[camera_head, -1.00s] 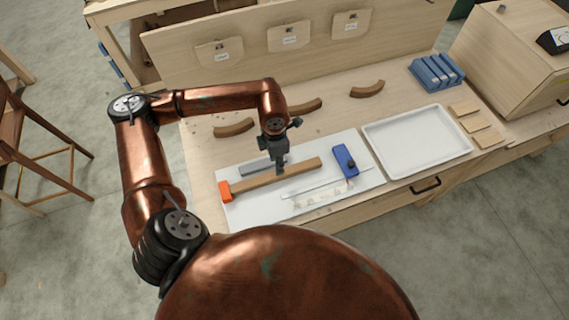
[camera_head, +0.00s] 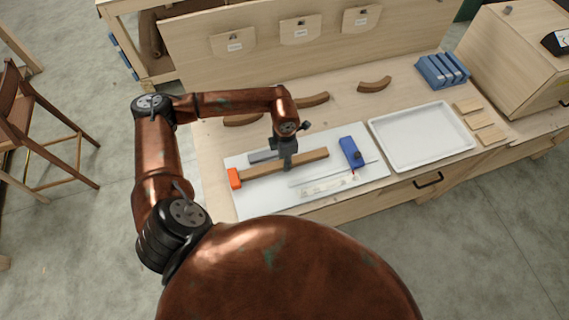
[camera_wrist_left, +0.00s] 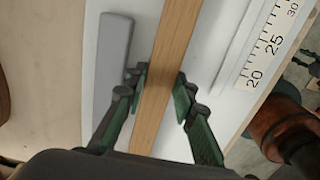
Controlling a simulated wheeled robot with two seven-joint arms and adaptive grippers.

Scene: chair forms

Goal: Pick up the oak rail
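The oak rail (camera_head: 312,157) is a long brown wooden bar lying on the white mat (camera_head: 240,205), its left end by an orange block (camera_head: 234,178). My left gripper (camera_head: 288,166) points down over the middle of the rail. In the left wrist view the gripper (camera_wrist_left: 160,84) has one finger on each side of the rail (camera_wrist_left: 175,35). A thin gap seems to show at the left finger; the right finger is very near or touching the rail's edge. My right gripper is not in view.
A grey bar (camera_head: 262,156) lies just behind the rail. A blue tool (camera_head: 352,152) and a ruler (camera_head: 330,186) lie to its right and front. A white tray (camera_head: 376,136) stands farther right. Curved wooden pieces (camera_head: 374,85) lie behind.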

